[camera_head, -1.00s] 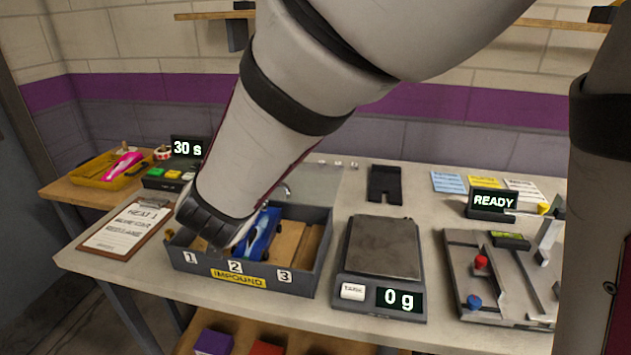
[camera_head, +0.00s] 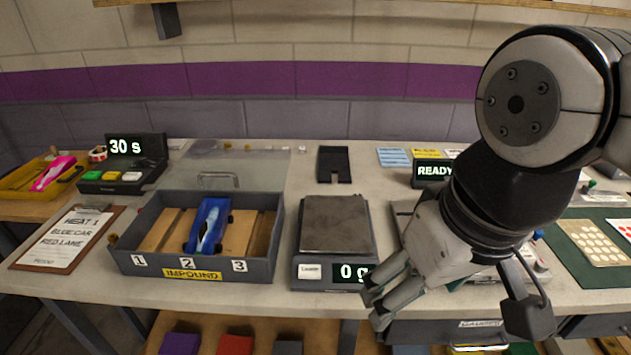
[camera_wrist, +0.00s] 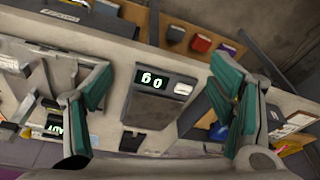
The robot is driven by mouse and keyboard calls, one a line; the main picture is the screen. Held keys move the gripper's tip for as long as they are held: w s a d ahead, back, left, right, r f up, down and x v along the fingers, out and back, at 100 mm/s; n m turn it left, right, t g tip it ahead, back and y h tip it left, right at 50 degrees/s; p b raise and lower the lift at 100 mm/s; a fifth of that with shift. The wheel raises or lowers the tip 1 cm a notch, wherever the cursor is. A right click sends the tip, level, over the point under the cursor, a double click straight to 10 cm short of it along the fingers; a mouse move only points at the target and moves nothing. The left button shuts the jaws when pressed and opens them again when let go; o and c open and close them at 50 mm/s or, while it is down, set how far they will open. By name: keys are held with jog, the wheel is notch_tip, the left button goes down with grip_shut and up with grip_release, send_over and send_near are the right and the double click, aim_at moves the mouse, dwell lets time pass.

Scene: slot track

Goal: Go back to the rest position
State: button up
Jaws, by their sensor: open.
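My gripper (camera_head: 378,303) is open and empty in the head view, in front of the bench and to the right of the scale, with its fingers pointing down and left. In the wrist view my gripper (camera_wrist: 170,100) shows its two green-padded fingers spread wide, with nothing between them but the view of the scale beyond. The blue car (camera_head: 208,226) sits in the grey impound box (camera_head: 196,265), in the middle section above the number 2. My gripper is well apart from the car and the box.
The scale (camera_head: 335,225) reads 0 g and also shows in the wrist view (camera_wrist: 156,107). A clipboard (camera_head: 68,238), a timer (camera_head: 122,165) reading 30 s and a yellow tray (camera_head: 22,178) stand at left. The READY display (camera_head: 433,172) is partly behind my arm. A green mat (camera_head: 585,270) lies at right.

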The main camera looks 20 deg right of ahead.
notch_tip(320, 180, up, 8)
jog(key=t+p, duration=0.1)
jog(key=p, duration=0.5)
jog(key=shift+f+t, duration=0.2)
jog(key=shift+t, duration=0.1)
jog(key=shift+w, duration=0.1)
